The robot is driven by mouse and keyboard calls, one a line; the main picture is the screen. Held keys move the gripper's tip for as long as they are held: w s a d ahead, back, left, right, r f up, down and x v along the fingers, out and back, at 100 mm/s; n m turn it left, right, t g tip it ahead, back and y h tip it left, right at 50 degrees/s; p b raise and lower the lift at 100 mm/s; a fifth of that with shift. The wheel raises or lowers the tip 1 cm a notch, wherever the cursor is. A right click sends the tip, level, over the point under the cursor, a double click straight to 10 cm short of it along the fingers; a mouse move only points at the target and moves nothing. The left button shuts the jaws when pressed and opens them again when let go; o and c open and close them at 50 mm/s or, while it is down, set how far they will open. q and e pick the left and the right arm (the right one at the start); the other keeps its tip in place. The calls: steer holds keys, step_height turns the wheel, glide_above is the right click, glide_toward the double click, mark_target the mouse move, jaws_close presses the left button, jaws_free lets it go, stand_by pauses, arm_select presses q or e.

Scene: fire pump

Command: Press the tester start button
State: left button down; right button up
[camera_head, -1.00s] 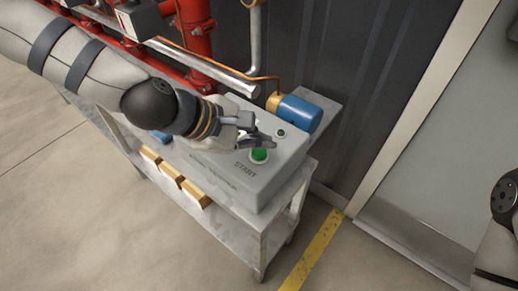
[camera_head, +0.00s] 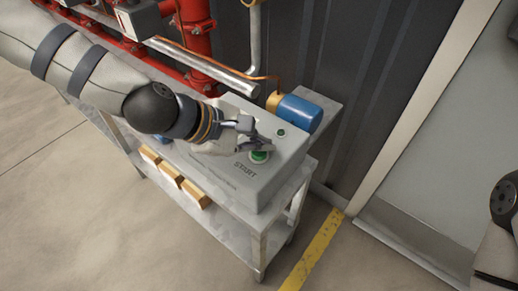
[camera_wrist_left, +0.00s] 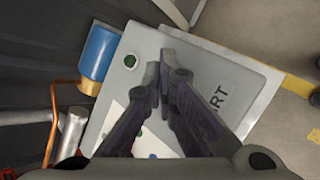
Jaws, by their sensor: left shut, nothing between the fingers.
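The tester (camera_head: 225,178) is a light grey box on a metal table. Its green start button (camera_head: 260,157) is beside the word START and partly covered by my left gripper. My left gripper (camera_head: 262,145) is shut and empty, its fingertips at the button's upper edge; I cannot tell whether they touch it. In the left wrist view, the closed fingers (camera_wrist_left: 162,72) hide the button, and part of the lettering shows on the tester top (camera_wrist_left: 225,75). A small green lamp or button (camera_head: 281,132) is farther back on the box. My right gripper is out of view.
Red pipes (camera_head: 195,30) and a grey pipe (camera_head: 205,68) run behind my left arm. Floor in front is clear.

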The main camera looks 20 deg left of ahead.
mark_target(259, 154)
arm_select(q)
steer(key=shift+f, duration=0.55)
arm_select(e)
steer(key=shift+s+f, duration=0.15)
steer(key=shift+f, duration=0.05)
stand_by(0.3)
arm_select(q)
steer(key=shift+r, duration=0.1)
steer(key=shift+r+p, duration=0.45)
steer(key=shift+r, duration=0.45)
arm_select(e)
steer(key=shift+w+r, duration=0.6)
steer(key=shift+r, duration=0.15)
arm_select(q)
step_height(259, 154, up, 5)
steer(key=p, duration=0.3)
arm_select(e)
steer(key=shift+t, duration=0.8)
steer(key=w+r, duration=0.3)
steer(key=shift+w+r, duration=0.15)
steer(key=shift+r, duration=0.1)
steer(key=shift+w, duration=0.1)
